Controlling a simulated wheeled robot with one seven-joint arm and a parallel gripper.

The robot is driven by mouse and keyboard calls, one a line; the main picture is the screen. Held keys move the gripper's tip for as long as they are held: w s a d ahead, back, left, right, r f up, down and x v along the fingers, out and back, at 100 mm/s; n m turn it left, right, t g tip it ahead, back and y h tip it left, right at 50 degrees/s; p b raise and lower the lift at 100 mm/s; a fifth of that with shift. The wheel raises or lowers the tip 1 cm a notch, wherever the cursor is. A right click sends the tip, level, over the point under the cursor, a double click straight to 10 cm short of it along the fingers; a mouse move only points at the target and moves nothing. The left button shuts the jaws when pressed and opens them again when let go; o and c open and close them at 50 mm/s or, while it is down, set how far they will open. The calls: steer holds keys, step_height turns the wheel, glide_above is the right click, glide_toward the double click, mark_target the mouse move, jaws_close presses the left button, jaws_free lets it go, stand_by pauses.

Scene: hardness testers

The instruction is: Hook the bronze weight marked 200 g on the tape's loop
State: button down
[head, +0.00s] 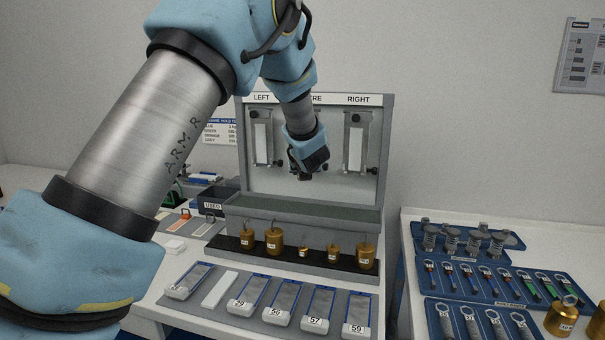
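Several bronze weights with hooks on top stand in a row on a black strip at the foot of the grey test stand (312,208). They are a left one (247,239), a larger one (274,242), a small middle one (303,252), another (333,254) and a right one (365,256). Their labels are too small to read, so I cannot tell which is 200 g. My gripper (306,172) is above the row, in front of the stand's centre station. Its fingers are dark and unclear. The centre station is mostly hidden by my arm, and no tape loop can be made out.
Pale strips hang at the LEFT (262,142) and RIGHT (355,146) stations. Numbered blue-edged samples lie on a grey mat (235,318) in front. A dark USED bin (213,192) stands left. The right table holds blue tool trays (455,260) and large brass weights (561,318).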

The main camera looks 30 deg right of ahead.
steer(key=shift+r, duration=0.2)
steer(key=c, duration=0.6)
jaws_free()
steer(key=shift+c, duration=0.2)
steer(key=shift+o, duration=0.9)
steer(key=shift+d, duration=0.1)
steer(key=shift+s+f, duration=0.1)
steer(key=shift+s, duration=0.1)
